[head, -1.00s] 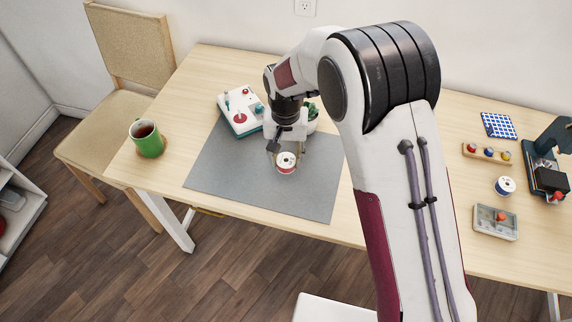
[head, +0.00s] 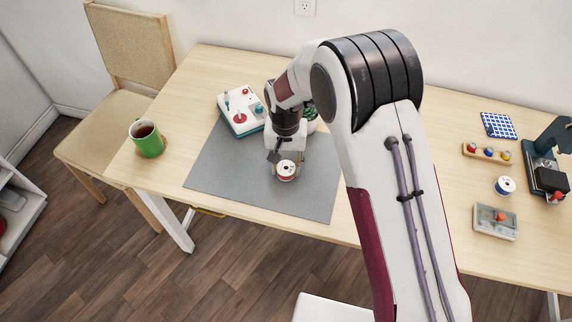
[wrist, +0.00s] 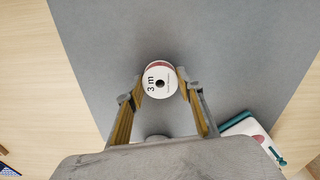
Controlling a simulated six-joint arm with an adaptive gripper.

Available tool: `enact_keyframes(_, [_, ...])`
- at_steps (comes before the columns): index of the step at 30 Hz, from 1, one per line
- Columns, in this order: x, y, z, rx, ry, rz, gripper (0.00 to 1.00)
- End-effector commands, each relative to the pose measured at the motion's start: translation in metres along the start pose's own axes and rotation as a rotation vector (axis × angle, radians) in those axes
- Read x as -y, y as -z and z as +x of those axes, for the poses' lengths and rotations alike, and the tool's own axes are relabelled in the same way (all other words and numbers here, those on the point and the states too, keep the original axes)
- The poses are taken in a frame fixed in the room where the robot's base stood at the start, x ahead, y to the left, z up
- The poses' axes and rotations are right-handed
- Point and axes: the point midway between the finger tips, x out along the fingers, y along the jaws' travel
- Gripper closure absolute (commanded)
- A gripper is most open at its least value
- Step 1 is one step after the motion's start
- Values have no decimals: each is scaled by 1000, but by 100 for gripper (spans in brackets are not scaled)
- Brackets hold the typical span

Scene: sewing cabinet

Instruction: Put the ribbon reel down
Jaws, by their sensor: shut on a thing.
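The ribbon reel (head: 286,172) is white at its end with a red band around its side. It is over the grey mat (head: 225,170), and I cannot tell whether it touches the mat. My gripper (head: 287,160) comes down from behind it. In the wrist view the reel (wrist: 159,82) shows its white end face with "3 m" printed on it. The fingers of my gripper (wrist: 160,92) are shut on it from both sides.
A white and teal machine (head: 241,110) stands at the mat's back left, and a plant (head: 309,113) behind my gripper. A green mug (head: 147,138) is at the left. The mat's front is clear.

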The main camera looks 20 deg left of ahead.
Motion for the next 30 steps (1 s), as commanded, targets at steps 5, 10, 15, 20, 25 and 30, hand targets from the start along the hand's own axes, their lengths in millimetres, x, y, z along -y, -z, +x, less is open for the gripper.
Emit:
enact_keyframes(5, [0, 0, 2, 0, 0, 0, 51])
enact_keyframes(10, [0, 0, 2, 0, 0, 0, 47])
enact_keyframes(15, [0, 0, 2, 0, 0, 0, 47])
enact_keyframes(20, [0, 0, -1, 0, 0, 0, 47])
enact_keyframes(25, [0, 1, -12, -2, 1, 0, 47])
enact_keyframes(30, [0, 1, -31, -3, 1, 0, 47])
